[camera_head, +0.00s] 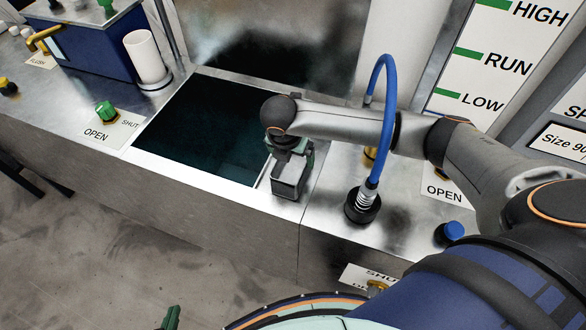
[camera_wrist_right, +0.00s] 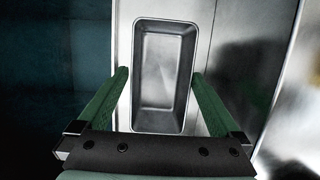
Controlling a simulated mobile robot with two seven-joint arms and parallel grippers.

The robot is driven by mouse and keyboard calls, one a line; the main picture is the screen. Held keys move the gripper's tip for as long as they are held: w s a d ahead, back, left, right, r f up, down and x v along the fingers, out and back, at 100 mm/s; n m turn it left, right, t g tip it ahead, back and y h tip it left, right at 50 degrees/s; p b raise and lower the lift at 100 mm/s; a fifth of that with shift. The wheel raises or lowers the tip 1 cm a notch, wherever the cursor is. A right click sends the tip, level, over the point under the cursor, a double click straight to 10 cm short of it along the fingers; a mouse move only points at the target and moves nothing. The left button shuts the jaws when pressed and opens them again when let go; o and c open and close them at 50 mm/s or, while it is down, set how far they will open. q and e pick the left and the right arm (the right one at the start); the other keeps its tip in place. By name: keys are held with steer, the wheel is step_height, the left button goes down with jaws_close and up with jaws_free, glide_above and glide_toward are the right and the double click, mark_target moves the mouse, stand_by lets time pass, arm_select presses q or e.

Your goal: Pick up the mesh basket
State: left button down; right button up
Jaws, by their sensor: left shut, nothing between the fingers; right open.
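A small open-topped metal container (camera_head: 288,185) stands on the steel counter between the dark tank opening and the blue hose. It seems to be the mesh basket, though no mesh pattern can be made out. My right gripper (camera_head: 289,158) is over it, pointing down. In the right wrist view the basket (camera_wrist_right: 161,75) is upright and empty, between the two green fingers of the open gripper (camera_wrist_right: 159,78). Small gaps show on both sides, so the fingers look apart from its walls. My left gripper (camera_head: 171,318) shows only as a green tip at the bottom edge, away from the counter.
The dark tank opening (camera_head: 205,128) lies directly left of the basket. A blue hose (camera_head: 387,120) rises from a black fitting at its right. A green valve knob (camera_head: 106,111), white cylinder (camera_head: 145,57) and blue knob (camera_head: 453,231) stand farther off.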

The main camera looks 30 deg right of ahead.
mark_target(296, 168)
steer(key=x, duration=0.4)
steer(key=shift+s+f, duration=0.1)
steer(key=shift+s, duration=0.1)
steer(key=c, duration=1.1)
